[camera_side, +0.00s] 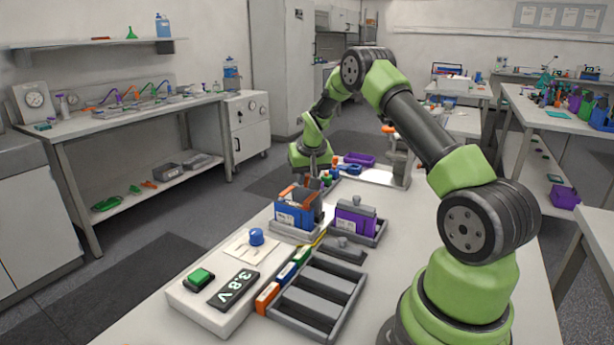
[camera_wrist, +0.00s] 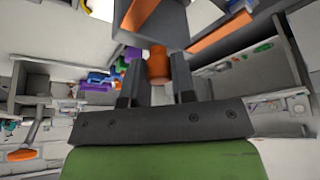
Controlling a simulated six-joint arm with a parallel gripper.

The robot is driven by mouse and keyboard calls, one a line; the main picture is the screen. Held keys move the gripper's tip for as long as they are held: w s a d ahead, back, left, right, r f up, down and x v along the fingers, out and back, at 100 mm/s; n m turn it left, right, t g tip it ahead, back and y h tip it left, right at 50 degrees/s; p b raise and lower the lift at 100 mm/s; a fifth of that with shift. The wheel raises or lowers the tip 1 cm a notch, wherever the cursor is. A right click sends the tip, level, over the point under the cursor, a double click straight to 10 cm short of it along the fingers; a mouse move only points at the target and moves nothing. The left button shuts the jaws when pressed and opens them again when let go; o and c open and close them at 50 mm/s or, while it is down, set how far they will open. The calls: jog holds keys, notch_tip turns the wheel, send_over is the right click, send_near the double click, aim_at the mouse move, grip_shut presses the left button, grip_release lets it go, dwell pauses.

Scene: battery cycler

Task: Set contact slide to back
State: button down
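The blue-and-orange battery fixture (camera_side: 296,211) stands in a grey tray at the middle of the table, with an orange bar along its top. I take this orange part to be the contact slide, but its position along its travel is not clear. My gripper (camera_side: 318,172) points down just behind the fixture. In the wrist view, the two dark fingers of my gripper (camera_wrist: 160,82) stand apart. An orange knob (camera_wrist: 158,64) shows between them, below a grey block with orange edges (camera_wrist: 140,12). Whether the fingers touch the knob cannot be made out.
A purple battery block (camera_side: 355,222) stands in a tray to the right of the fixture. Small coloured parts lie behind.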

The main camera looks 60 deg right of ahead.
jog(key=shift+d, duration=2.8)
jog(key=c, duration=0.9)
grip_release()
jog(key=shift+c, duration=0.2)
jog(key=v, duration=1)
jog(key=shift+a+r, duration=0.1)
